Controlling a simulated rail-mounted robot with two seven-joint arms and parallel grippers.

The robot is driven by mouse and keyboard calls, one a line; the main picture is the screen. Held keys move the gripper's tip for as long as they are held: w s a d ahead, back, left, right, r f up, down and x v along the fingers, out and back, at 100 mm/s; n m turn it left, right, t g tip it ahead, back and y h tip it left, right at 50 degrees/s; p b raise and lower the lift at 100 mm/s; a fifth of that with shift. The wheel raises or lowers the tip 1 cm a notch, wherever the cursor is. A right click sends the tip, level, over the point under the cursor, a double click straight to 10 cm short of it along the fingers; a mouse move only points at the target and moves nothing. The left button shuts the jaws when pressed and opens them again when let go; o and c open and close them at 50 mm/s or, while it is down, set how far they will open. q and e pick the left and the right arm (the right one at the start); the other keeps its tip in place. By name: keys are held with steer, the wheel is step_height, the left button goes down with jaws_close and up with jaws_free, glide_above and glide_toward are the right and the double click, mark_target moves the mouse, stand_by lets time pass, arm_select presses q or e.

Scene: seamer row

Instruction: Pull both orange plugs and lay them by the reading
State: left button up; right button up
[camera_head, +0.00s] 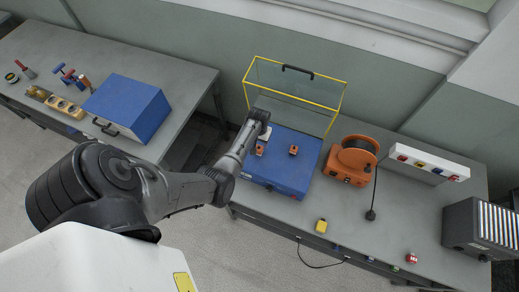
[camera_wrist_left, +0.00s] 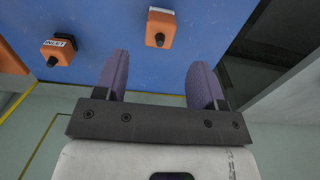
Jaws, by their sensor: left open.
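Two orange plugs sit on the top of a blue unit (camera_head: 278,175) on the right-hand bench. The left plug (camera_head: 260,150) is close by my left gripper (camera_head: 262,137); the right plug (camera_head: 294,150) stands apart. In the left wrist view my left gripper (camera_wrist_left: 160,80) is open and empty over the blue surface. There, one plug (camera_wrist_left: 160,28) is just beyond the fingers, and the other, with an INLET label (camera_wrist_left: 62,52), is to the left. Neither is between the fingers. My right gripper is out of view. No reading is legible.
A clear yellow-framed guard (camera_head: 295,92) stands behind the unit. An orange cable reel (camera_head: 350,165) is to its right, and a yellow block (camera_head: 321,226) in front. The left bench holds a blue case (camera_head: 125,105) and a small round dial-like thing (camera_head: 12,77).

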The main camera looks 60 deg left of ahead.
mark_target(259, 148)
arm_select(q)
steer(key=shift+f+b, duration=2.7)
steer(key=shift+b, duration=0.05)
steer(key=shift+f+b, duration=1)
steer(key=shift+f, duration=0.75)
steer(key=shift+p, duration=0.3)
jaws_close()
steer(key=shift+r+p, duration=0.15)
steer(key=shift+p, duration=0.15)
